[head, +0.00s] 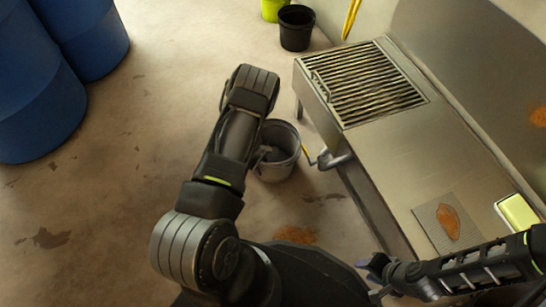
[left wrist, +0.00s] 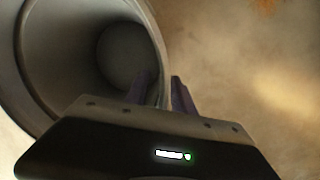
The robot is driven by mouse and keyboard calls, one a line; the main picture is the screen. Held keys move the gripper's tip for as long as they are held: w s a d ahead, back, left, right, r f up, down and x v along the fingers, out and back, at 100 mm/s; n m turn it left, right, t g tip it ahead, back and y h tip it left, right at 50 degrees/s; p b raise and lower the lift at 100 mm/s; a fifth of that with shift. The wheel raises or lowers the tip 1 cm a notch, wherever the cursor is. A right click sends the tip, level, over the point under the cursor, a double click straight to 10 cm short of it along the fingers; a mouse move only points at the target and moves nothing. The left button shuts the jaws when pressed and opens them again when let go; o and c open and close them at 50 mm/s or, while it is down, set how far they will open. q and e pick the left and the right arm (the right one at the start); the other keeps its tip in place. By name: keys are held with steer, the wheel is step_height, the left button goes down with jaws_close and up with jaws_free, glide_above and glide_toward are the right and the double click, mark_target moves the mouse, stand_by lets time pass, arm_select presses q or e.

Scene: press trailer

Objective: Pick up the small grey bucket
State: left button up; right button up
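The small grey bucket (head: 284,170) stands on the floor left of the metal bench in the head view, partly hidden behind my left arm. In the left wrist view, the bucket (left wrist: 38,60) fills the upper left, its round mouth towards the camera. My left gripper (left wrist: 162,80) is open at the bucket's rim, one finger inside the mouth and one outside. The bucket's wall runs between the fingers, with a gap showing. My left gripper is hidden in the head view. My right gripper (head: 374,275) is near the bench's front end, clear of the bucket; its finger opening is unclear.
The metal bench (head: 375,150) with a slatted grate stands close right of the bucket. A crank-like handle (head: 333,158) sticks out towards the bucket. Blue barrels (head: 35,85) stand at the left, and a black bucket (head: 296,30) at the back. Floor between barrels and arm is clear.

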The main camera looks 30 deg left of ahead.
arm_select(q)
steer(key=shift+c, duration=0.2)
stand_by(0.3)
jaws_close()
stand_by(1.3)
